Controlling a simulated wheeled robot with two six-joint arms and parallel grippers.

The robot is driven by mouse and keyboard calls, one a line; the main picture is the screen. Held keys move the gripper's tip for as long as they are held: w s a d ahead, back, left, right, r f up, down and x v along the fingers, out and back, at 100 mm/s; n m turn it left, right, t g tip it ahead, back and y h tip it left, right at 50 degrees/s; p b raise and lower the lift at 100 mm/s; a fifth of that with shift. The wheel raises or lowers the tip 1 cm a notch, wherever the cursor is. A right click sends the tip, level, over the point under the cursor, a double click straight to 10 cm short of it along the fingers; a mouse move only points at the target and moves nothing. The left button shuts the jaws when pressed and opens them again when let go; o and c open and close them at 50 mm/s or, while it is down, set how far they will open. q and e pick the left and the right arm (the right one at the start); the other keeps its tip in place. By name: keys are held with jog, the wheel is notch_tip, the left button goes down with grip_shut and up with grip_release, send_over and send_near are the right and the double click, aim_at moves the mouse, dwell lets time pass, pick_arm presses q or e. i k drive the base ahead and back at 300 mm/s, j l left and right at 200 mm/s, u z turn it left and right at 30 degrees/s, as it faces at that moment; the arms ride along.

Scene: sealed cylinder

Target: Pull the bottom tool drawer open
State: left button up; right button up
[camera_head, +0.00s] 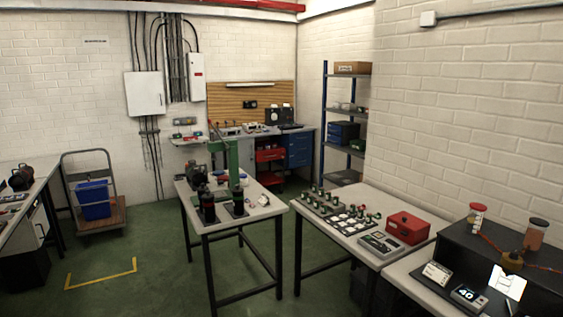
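A blue drawer cabinet (300,148) stands under the right end of the back workbench (257,135). Its drawer fronts look flush and shut, but they are small and far away. A red tool trolley or drawer unit (270,156) stands to its left under the same bench, with red levels at different heights. Its lower part (270,179) is partly hidden behind the middle table. I cannot tell which of these units holds the bottom tool drawer. Neither of my grippers is in view.
A middle table (262,212) with a green column press (234,165) stands before the bench. A right table (347,240) carries a red box (407,227). A trolley (100,221) with a blue crate (95,200) stands left. Green floor (150,245) is free between them.

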aim_at(292, 156)
jog(key=i+j+u, duration=0.7)
jog(key=i+u, duration=0.15)
jog(key=i+j+u, duration=0.3)
jog(key=i, duration=0.25)
jog(key=i+u, duration=0.3)
jog(key=i, duration=0.25)
jog(key=i+z, duration=0.15)
jog(key=i, duration=1.65)
jog(key=i+j+z, duration=0.2)
jog(key=i, duration=1.65)
jog(key=i+z, duration=0.15)
jog(key=i, duration=0.45)
jog(key=i+z, duration=0.2)
jog(key=i, duration=0.4)
jog(key=i+j+z, duration=0.15)
jog(key=i, duration=0.45)
jog(key=i+l+z, duration=0.25)
jog(key=i+z, duration=0.25)
jog(key=i+l+z, duration=0.1)
jog(key=i+z, duration=0.85)
jog(key=i+j+z, duration=0.3)
jog(key=z, duration=0.2)
jog(key=i+l+z, duration=0.1)
jog(key=i+z, duration=0.25)
jog(key=i, duration=0.6)
jog(key=i+j+z, duration=0.15)
jog(key=i+z, duration=0.25)
jog(key=i, duration=0.5)
